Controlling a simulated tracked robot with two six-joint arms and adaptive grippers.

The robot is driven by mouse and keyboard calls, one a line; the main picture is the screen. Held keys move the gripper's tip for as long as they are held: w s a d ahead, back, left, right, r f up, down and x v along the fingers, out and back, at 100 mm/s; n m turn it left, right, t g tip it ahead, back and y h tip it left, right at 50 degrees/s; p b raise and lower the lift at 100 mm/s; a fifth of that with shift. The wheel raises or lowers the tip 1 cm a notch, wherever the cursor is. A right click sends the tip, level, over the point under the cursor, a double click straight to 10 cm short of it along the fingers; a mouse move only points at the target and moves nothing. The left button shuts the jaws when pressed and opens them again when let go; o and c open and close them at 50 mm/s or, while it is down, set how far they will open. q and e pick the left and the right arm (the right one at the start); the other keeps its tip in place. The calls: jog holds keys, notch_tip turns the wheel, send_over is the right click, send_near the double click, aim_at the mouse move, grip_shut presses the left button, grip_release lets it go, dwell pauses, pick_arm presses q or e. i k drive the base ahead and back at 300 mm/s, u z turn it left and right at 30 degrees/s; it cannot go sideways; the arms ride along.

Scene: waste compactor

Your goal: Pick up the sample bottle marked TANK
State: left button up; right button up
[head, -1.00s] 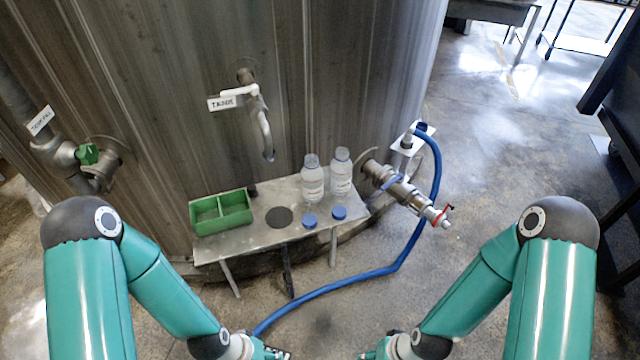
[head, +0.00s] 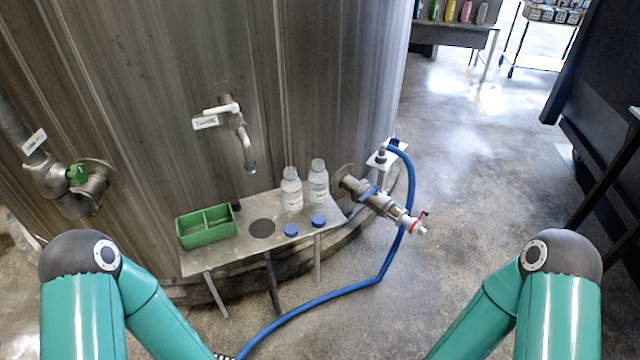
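Two clear sample bottles with white labels stand upright and uncapped side by side on a small metal shelf (head: 215,262) against the tank. They are the left bottle (head: 292,195) and the right bottle (head: 318,182). The label writing is too small to read, so I cannot tell which is marked TANK. Two blue caps, the left cap (head: 291,230) and the right cap (head: 319,220), lie in front of them. Both of my arms show at the lower corners, but their grippers are below the picture's edge.
A green two-compartment tray (head: 207,242) sits at the shelf's left end, beside a dark round spot (head: 262,228). A tap (head: 245,145) hangs above. A valve (head: 385,203) juts out on the right, and a blue hose (head: 335,287) crosses the floor. Open floor lies to the right.

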aim_at(318, 178)
jog(key=z, duration=0.05)
jog(key=i, duration=0.9)
jog(key=z, duration=0.2)
jog(key=k, duration=1.2)
jog(key=u, duration=0.9)
jog(key=i, duration=0.95)
jog(key=u, duration=0.1)
